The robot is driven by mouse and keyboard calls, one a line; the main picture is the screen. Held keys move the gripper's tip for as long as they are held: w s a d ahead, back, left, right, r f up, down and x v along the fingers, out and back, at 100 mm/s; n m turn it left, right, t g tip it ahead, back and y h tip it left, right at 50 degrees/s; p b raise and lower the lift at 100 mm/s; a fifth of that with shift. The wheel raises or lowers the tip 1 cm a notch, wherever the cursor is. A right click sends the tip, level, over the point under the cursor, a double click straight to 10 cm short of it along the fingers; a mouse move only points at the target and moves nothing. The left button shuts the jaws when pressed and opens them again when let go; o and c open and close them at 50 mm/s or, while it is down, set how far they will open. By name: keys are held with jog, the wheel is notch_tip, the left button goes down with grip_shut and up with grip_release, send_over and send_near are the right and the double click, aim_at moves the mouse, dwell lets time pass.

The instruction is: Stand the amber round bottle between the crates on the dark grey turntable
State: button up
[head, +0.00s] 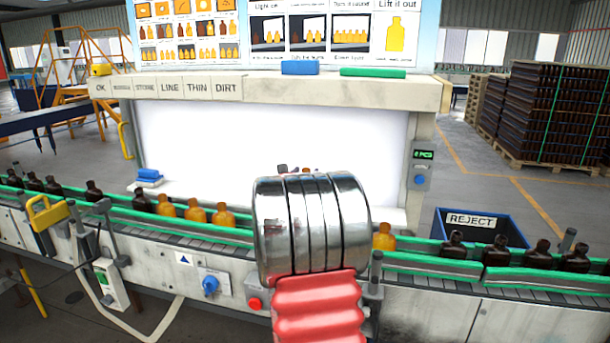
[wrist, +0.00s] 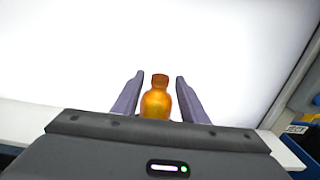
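In the head view my arm hides most of the gripper and that bottle. No dark grey turntable can be made out.
A green-railed conveyor (head: 425,264) crosses the head view, carrying amber bottles (head: 195,210) and dark bottles (head: 538,254). A bright white panel (head: 200,135) stands behind it in a pale frame. A blue REJECT bin (head: 480,236) is right of the panel.

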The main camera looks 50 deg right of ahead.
jog(key=v, duration=1)
jog(key=shift+s+a, duration=0.15)
jog(key=shift+a, duration=0.2)
jog(key=shift+a, duration=0.1)
jog(key=s+a+f+m+y, duration=0.3)
jog(key=s+a+m+y, duration=0.2)
jog(key=a, duration=1.1)
jog(key=s+a+f+m+g+y, duration=0.1)
jog(key=s+a+f+m+y, duration=0.2)
jog(key=s+a+m+y, duration=0.3)
jog(key=s+a+f+m+y, duration=0.4)
jog(key=a+m, duration=0.7)
jog(key=a, duration=1.5)
jog(key=shift+s+m+y, duration=0.3)
jog(key=shift+s+y, duration=0.5)
jog(key=shift+s, duration=0.2)
